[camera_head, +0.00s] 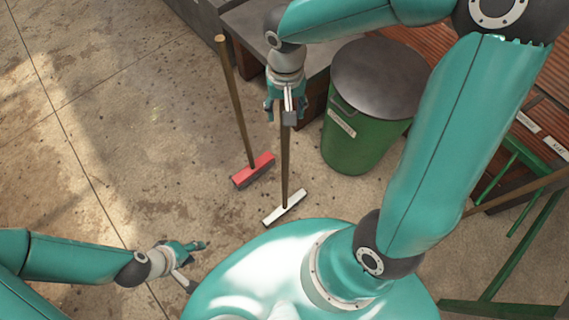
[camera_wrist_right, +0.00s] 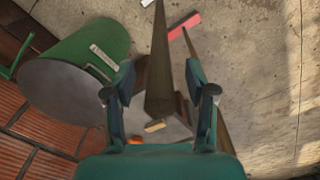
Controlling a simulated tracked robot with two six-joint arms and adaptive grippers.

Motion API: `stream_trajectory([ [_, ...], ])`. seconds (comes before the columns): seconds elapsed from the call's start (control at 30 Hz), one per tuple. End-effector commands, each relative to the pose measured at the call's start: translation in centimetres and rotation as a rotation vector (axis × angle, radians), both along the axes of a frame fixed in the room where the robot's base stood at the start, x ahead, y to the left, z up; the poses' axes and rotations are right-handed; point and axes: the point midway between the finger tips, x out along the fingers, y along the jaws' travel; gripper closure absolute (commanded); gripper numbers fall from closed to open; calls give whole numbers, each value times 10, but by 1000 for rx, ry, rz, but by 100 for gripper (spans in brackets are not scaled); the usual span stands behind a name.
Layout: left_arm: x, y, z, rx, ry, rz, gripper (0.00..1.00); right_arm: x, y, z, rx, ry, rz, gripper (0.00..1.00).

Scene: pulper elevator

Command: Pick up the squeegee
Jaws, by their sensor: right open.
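The squeegee (camera_head: 285,165) has a long wooden handle and a white head (camera_head: 284,208) on the floor; its handle leans up to the wooden bench. My right gripper (camera_head: 287,103) is at the upper handle. In the right wrist view the handle (camera_wrist_right: 160,75) lies between the open fingers (camera_wrist_right: 164,98), with gaps on both sides. The white head is just visible at the top edge there. My left gripper (camera_head: 198,264) is open and empty, low over the floor, left of the squeegee head.
A red-headed broom (camera_head: 254,170) leans just left of the squeegee. A green bin (camera_head: 352,149) with a grey lid stands close on the right. A dark-topped bench (camera_head: 252,27) is behind. The concrete floor at left is clear.

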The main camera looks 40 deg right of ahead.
Motion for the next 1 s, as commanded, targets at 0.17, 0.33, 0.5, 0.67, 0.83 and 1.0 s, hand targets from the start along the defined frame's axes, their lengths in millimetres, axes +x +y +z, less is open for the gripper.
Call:
stream_trajectory([
  [0.17,0,0,0,0,0,0,60,-1,0,-19,0,2,0,44],
  [0.33,0,0,0,0,0,0,60,0,0,-21,0,-1,-1,44],
  [0.5,0,0,0,0,0,0,60,0,0,-21,0,0,-1,59],
  [0.67,0,0,0,0,0,0,60,0,0,-20,0,0,-1,86],
  [0.83,0,0,0,0,0,0,60,0,0,-20,0,-1,-1,100],
  [1.0,0,0,0,0,0,0,60,0,0,-20,0,-1,-1,100],
])
